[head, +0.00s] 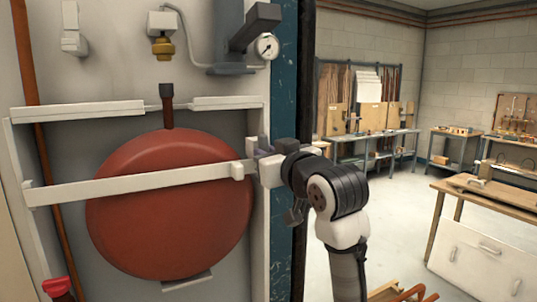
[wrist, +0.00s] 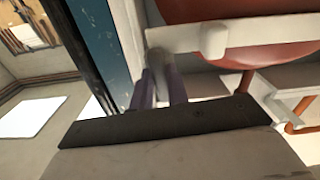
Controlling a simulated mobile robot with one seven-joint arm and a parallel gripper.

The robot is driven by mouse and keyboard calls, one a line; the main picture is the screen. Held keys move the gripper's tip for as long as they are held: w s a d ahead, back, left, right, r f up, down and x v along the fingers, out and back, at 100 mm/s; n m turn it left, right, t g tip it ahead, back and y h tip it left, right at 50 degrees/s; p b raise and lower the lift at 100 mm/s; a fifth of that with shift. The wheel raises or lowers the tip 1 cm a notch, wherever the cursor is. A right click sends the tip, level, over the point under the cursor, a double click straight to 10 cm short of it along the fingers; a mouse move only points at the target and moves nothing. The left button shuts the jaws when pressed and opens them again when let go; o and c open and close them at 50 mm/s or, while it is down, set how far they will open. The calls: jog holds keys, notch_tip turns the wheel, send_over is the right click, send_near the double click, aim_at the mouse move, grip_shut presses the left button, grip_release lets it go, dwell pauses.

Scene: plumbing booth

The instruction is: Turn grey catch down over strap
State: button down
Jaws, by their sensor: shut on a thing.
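A pale strap (head: 130,184) runs across the front of a round red tank (head: 165,225), with a small block (head: 237,171) near its right end. The strap also shows in the wrist view (wrist: 265,32). My gripper (head: 262,152) is at the right end of the strap, by the cabinet's right edge. In the wrist view, my gripper's two fingers (wrist: 161,78) are shut on the grey catch (wrist: 158,58), whose rounded end shows between and beyond them beside the strap end. The fingers hide part of the catch. I cannot tell its exact angle.
A blue post (head: 284,95) stands just right of the strap end. A pressure gauge (head: 266,47) and a grey bracket (head: 240,40) are above. A brass fitting (head: 163,47) hangs over the tank's pipe. Workbenches (head: 375,140) stand far behind; open floor lies to the right.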

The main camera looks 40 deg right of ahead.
jog(key=shift+m, duration=0.5)
jog(key=c, duration=1.4)
grip_release()
jog(key=b+v, duration=0.4)
jog(key=v, duration=1)
jog(key=shift+w+a+b, duration=0.1)
jog(key=shift+b, duration=0.3)
jog(key=shift+w, duration=0.1)
